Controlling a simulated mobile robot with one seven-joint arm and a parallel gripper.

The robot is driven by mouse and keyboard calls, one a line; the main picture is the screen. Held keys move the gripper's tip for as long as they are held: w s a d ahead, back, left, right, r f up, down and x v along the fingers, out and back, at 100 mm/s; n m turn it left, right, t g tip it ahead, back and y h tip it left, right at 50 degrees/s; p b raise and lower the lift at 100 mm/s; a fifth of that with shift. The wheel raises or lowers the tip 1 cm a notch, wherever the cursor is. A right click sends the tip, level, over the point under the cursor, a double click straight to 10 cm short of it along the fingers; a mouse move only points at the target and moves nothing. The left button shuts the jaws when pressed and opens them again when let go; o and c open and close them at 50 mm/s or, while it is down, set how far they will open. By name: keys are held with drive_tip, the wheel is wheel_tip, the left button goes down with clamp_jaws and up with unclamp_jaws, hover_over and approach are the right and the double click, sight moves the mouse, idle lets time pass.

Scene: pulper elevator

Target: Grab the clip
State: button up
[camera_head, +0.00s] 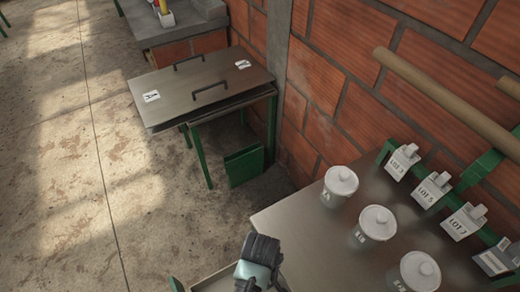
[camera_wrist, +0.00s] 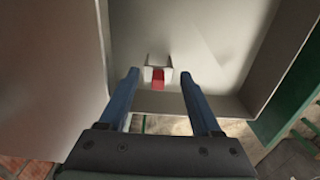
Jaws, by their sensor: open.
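A small clip-like piece, pale grey above with a red part below (camera_wrist: 157,76), is inside a light grey tray or open drawer (camera_wrist: 215,50) in the wrist view. My gripper (camera_wrist: 160,88) is open, with its two blue fingers pointing toward the piece, one on each side in the picture. Whether the fingers reach its depth I cannot tell. In the head view the dark wrist end of my arm (camera_head: 258,262) is at the bottom, over the drawer (camera_head: 212,280) at the table's left edge. The fingertips and the piece are hidden there.
White clips labelled LOT 3 (camera_head: 402,162), LOT 5 (camera_head: 432,190) and LOT 7 (camera_head: 465,222) hang on a green rail. Several lidded jars, one here (camera_head: 340,185), stand on the metal table (camera_head: 300,225). A brick wall (camera_head: 345,60) is behind; open floor (camera_head: 60,200) lies left.

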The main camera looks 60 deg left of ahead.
drive_tip(key=f, duration=0.4)
drive_tip(key=shift+w+a+f, duration=0.1)
drive_tip(key=shift+a+f, duration=0.15)
drive_tip(key=shift+a, duration=0.05)
clamp_jaws()
drive_tip(key=shift+r, duration=0.1)
